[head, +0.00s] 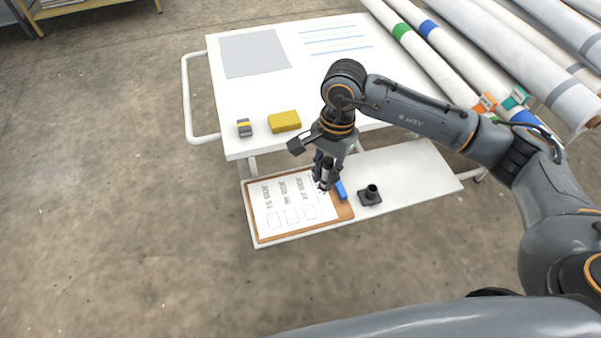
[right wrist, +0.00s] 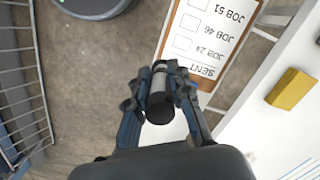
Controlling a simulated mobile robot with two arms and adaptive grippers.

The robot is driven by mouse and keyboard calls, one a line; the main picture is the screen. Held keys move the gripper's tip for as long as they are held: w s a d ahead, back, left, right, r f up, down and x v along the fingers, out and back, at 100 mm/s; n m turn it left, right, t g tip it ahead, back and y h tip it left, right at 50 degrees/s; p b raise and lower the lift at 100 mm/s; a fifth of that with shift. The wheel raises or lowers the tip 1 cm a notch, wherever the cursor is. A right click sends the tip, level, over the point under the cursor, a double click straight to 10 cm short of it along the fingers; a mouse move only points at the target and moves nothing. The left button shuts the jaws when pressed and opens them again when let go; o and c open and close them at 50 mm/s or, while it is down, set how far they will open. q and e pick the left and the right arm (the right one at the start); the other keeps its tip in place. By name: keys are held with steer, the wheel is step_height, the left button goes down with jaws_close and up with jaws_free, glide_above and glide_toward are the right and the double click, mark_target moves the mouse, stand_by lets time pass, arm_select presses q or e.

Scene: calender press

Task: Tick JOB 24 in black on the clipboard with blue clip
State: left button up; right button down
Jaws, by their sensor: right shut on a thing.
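The clipboard (head: 262,238) lies on the cart's lower shelf, with its blue clip (head: 341,189) at the right end. Its white sheet (head: 273,201) lists JOB 51, JOB 46 and JOB 24, each with a box that looks empty. JOB 24 (head: 301,188) is nearest the clip; it also shows in the right wrist view (right wrist: 210,53). My right gripper (head: 324,176) is shut on a dark cylindrical marker (right wrist: 159,97) with a grey band. It is above the clip end of the sheet; whether the marker touches paper is unclear. My left gripper is out of view.
A black holder (head: 369,196) stands on the shelf right of the clip. Long rolls (head: 450,72) lie at the right.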

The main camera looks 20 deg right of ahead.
steer(key=shift+w+a+f+m+t+b, duration=0.3)
steer(key=shift+w+f+m, duration=0.8)
steer(key=shift+f+m, duration=1.55)
steer(key=shift+w+a+f+m+t+b, duration=0.25)
steer(key=shift+w+f+m, duration=0.9)
steer(key=shift+f+m, duration=1.55)
steer(key=shift+w+a+f+m+t+b, duration=0.1)
steer(key=shift+w+f+m+t+b, duration=0.35)
steer(key=shift+w+f+m, duration=1.45)
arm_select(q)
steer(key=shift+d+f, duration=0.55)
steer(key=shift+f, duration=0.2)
arm_select(e)
steer(key=shift+s+f+m, duration=0.75)
steer(key=shift+s, duration=0.05)
steer(key=c, duration=1.8)
jaws_free()
jaws_close()
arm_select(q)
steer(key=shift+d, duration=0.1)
